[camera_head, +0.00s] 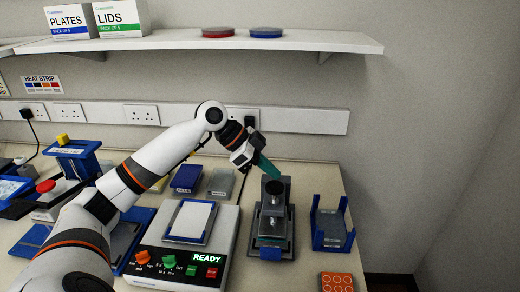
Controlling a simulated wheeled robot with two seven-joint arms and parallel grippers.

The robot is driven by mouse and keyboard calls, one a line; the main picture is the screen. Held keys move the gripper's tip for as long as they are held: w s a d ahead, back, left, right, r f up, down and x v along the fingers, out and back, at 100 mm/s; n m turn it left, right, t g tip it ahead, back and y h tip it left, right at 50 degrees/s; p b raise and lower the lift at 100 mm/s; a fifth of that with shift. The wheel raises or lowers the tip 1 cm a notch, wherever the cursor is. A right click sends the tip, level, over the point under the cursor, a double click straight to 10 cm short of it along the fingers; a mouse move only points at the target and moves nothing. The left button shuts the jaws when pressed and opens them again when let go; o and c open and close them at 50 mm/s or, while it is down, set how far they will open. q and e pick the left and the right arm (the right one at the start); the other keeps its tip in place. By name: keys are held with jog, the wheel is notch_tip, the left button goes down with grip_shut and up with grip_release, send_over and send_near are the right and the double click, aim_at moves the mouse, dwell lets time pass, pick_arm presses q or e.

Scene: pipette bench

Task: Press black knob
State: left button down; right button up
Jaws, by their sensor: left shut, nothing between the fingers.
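A black round knob (274,188) tops the grey press-like device (272,228), which stands upright on the bench at right of centre. My left gripper (269,167) comes in from the left, with its teal fingers shut and empty. The fingers point down to the right, and their tips are just above the knob in the picture. I cannot tell whether they touch it. My right gripper is not in view.
A white heat-sealer-like unit (225,246) with a READY display stands left of the device. A blue open holder (332,230) stands to its right, with an orange block (340,282) in front. A shelf (340,41) runs above, carrying boxes and two round dishes.

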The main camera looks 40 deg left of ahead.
aim_at(274, 188)
pick_arm(q)
jog(key=shift+s+a+f, duration=0.1)
jog(key=shift+f, duration=1.05)
